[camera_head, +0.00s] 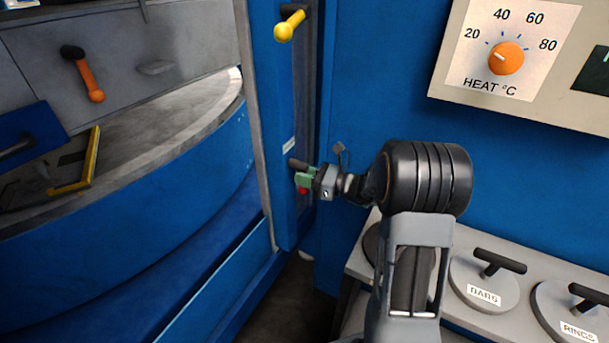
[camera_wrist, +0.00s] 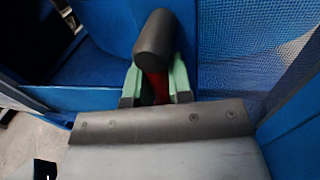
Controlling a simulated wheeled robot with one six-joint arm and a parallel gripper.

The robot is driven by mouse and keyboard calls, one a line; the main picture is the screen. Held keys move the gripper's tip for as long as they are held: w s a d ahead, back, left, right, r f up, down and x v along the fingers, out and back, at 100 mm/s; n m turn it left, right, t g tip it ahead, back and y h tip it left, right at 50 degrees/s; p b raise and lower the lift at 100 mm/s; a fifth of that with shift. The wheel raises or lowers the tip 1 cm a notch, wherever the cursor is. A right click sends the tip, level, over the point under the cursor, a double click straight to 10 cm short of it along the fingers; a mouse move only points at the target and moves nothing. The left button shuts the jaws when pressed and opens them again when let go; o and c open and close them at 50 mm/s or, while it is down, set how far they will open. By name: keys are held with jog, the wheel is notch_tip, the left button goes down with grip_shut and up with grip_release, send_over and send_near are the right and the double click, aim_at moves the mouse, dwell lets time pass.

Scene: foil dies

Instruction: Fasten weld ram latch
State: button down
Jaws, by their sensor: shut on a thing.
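A red latch lever with a dark round grip (camera_head: 297,164) is on the blue upright post at the centre left in the head view. Its dark grip (camera_wrist: 155,38) also shows in the wrist view, with the red shank below it. My gripper (camera_head: 303,179) is at the post, and its green finger pads (camera_wrist: 157,82) sit on either side of the red shank, shut on it. The lower end of the lever and its catch are hidden by my gripper. I cannot tell whether the latch is fastened.
A yellow-knobbed lever (camera_head: 290,25) is higher on the same post. A heat dial (camera_head: 506,58) is at the upper right. Lidded pots, DABS (camera_head: 470,295) and RINGS (camera_head: 555,315), stand on the lower right ledge. A curved blue drum (camera_head: 150,200) fills the left.

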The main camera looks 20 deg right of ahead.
jog(key=m+p, duration=0.2)
jog(key=r+p, duration=0.1)
jog(key=shift+s+a+m, duration=0.25)
jog(key=shift+a+m, duration=0.05)
jog(key=shift+m, duration=0.1)
jog(key=m+p, duration=0.1)
jog(key=m+t+p, duration=0.1)
jog(key=m+p, duration=0.2)
jog(key=p, duration=0.1)
jog(key=shift+s+a+r+m+y, duration=0.3)
jog(key=shift+s+a+m, duration=0.05)
jog(key=shift+m, duration=0.05)
jog(key=m+p, duration=0.1)
jog(key=m+t+p, duration=0.1)
jog(key=m+p, duration=0.2)
jog(key=shift+s+a+r+m+t, duration=0.2)
jog(key=shift+r+m+t, duration=0.1)
jog(key=shift+r+m+t+p, duration=0.15)
jog(key=shift+m+t+p, duration=0.15)
jog(key=shift+m+p, duration=0.9)
jog(key=shift+m, duration=0.3)
jog(key=c, duration=1.3)
grip_release()
jog(key=shift+s+a, duration=0.1)
jog(key=shift+o, duration=1.2)
jog(key=b+v, duration=0.3)
jog(key=v, duration=1.1)
jog(key=shift+b, duration=0.3)
